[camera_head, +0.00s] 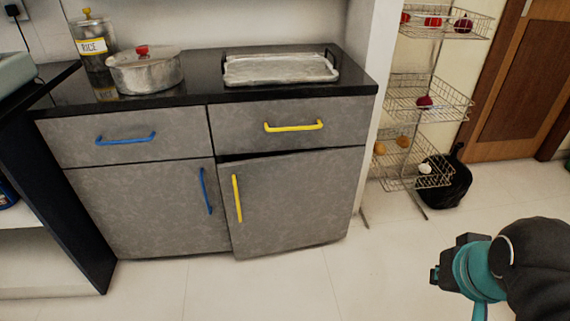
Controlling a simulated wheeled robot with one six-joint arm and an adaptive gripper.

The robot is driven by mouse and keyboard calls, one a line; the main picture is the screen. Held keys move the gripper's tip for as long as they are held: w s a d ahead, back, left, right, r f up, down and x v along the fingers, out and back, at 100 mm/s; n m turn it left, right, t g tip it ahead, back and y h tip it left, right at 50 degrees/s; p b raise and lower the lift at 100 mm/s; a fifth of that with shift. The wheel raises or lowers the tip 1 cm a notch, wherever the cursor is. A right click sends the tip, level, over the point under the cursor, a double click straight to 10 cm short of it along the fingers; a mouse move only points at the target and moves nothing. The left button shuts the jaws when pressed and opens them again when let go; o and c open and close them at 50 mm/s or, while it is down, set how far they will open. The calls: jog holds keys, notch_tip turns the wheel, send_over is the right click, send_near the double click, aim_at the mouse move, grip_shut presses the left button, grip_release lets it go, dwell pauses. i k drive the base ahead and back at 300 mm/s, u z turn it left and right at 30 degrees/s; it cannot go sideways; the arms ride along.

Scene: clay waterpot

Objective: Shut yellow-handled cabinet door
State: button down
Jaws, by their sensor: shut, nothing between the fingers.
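The yellow-handled cabinet door (292,203) is the lower right door of the grey cabinet. It stands slightly ajar, with a dark gap along its top edge below the drawer. Its vertical yellow handle (237,199) is near its left edge. Above it is a grey drawer with a horizontal yellow handle (293,126). My gripper (436,277) is at the lower right, shut and empty, in front of and to the right of the door, apart from it. The rest of my arm reaches in from the right edge.
The blue-handled door (145,212) at left looks closed. A pot (146,72), a rice jar (93,45) and a metal tray (280,69) stand on the black counter. A wire rack (428,100) and black bag (450,183) stand at right. The tiled floor in front is clear.

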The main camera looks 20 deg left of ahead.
aim_at(273, 204)
jog(key=z, duration=0.55)
jog(key=k, duration=0.95)
jog(key=u, duration=1.9)
jog(key=i, duration=0.5)
jog(key=z, duration=0.05)
